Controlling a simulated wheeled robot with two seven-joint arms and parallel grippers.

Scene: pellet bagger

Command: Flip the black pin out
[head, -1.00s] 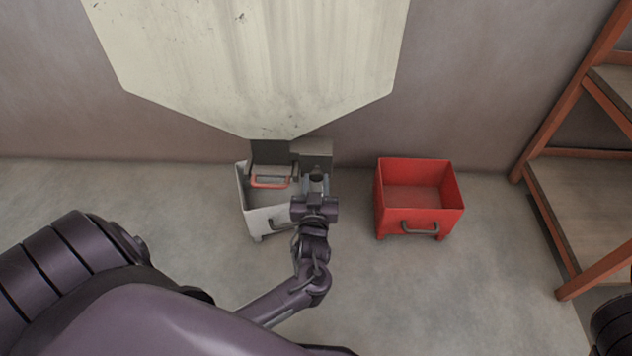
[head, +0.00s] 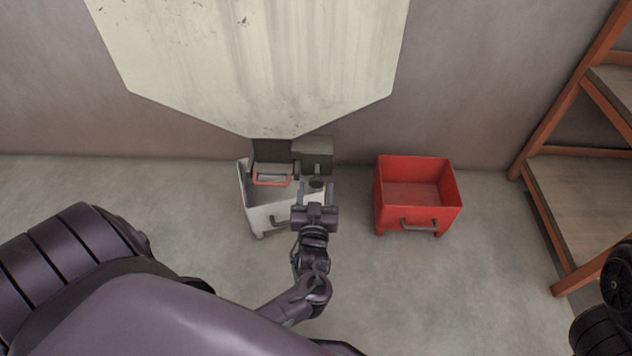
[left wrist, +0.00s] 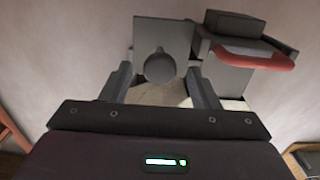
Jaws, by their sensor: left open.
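The black pin, a dark round knob (head: 317,183), shows in front of a dark grey box (head: 314,155) under the hopper. In the left wrist view the knob (left wrist: 160,66) stands between the fingers against a grey plate (left wrist: 163,38). My left gripper (head: 316,192) is open, its fingers pointing at the box, with the knob just ahead of or between the tips. I see no finger closed on it; whether one touches it I cannot tell. My right gripper is not in view.
A pale hopper (head: 250,60) hangs above. A red-handled gate (head: 271,180) sits left of the knob, also in the left wrist view (left wrist: 255,54). A white bin (head: 262,217) stands below, a red bin (head: 408,222) to the right. A shelf rack (head: 545,150) stands far right.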

